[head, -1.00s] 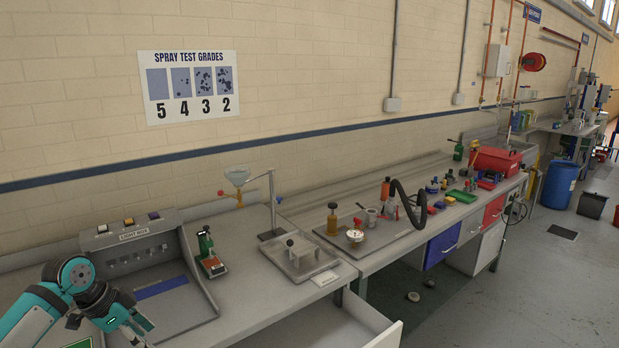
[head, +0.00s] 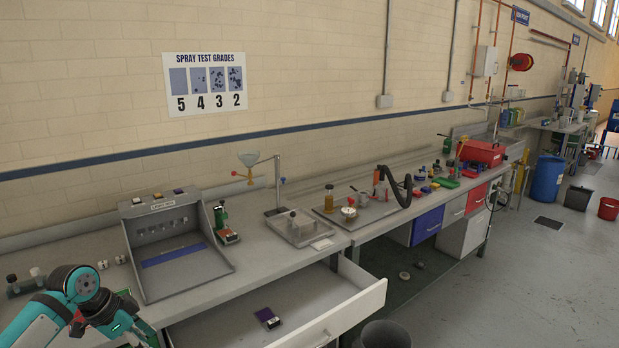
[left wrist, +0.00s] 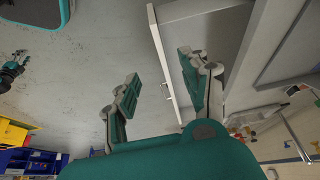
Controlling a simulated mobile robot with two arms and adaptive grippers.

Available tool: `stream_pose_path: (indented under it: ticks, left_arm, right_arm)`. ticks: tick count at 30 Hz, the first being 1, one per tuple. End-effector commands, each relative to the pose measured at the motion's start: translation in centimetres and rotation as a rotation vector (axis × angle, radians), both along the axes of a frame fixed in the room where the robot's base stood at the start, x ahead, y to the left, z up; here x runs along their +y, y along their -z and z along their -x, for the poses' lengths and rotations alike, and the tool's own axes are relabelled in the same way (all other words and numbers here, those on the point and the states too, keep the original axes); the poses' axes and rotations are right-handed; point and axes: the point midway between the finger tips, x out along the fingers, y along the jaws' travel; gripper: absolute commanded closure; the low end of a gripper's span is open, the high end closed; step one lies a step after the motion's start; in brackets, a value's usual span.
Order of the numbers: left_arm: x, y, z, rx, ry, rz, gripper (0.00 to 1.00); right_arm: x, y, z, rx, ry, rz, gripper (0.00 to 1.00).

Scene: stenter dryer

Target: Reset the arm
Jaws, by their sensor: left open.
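My left gripper (head: 140,336) is at the bottom left of the head view, in front of the bench and left of an open drawer (head: 318,335). In the left wrist view my left gripper (left wrist: 158,88) has its two teal-padded fingers wide apart with nothing between them. The drawer also shows in that view (left wrist: 165,60), beyond the fingers. A small dark jointed part (left wrist: 14,68) at that view's left edge may be my right arm; its fingers are too small to read. The head view does not show my right gripper.
A grey light box (head: 185,262) stands on the bench behind the left arm. The drawer holds a dark purple item (head: 267,317) and juts over the floor. Open floor (head: 510,300) lies to the right.

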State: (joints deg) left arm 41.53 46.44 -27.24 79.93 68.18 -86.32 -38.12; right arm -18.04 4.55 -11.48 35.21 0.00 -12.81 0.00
Motion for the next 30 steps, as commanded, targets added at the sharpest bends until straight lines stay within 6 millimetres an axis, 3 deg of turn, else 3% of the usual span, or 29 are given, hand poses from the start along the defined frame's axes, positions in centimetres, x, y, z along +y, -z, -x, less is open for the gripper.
stream_pose_path:
  ticks: [7,11,17,20,23,26,30]
  left_arm:
    - [0.0,5.3,-0.5,0.01,-0.102,0.006,0.54]
    - [0.2,9.4,-0.4,0.019,-0.176,0.004,0.54]
    - [0.3,17.9,1.0,0.039,-0.314,-0.011,0.54]
    - [0.4,24.0,3.2,0.057,-0.4,-0.031,0.54]
    - [0.1,31.0,6.7,0.077,-0.487,-0.061,0.54]
    - [-0.3,37.2,11.2,0.096,-0.557,-0.093,0.54]
    - [-1.6,44.7,18.8,0.125,-0.622,-0.136,0.54]
  right_arm:
    - [0.1,0.2,-2.0,-0.029,0.0,-0.002,0.66]
    - [0.2,0.4,-3.1,-0.048,0.0,-0.004,0.66]
    - [0.1,0.9,-2.6,-0.038,0.001,-0.003,0.66]
    - [0.1,1.3,-1.5,-0.023,0.001,-0.002,0.66]
    - [0.0,1.8,-0.8,-0.011,0.001,0.0,0.66]
    - [0.0,2.1,-0.7,-0.01,0.001,0.0,0.66]
    - [0.0,2.5,-1.0,-0.014,0.001,0.0,0.66]
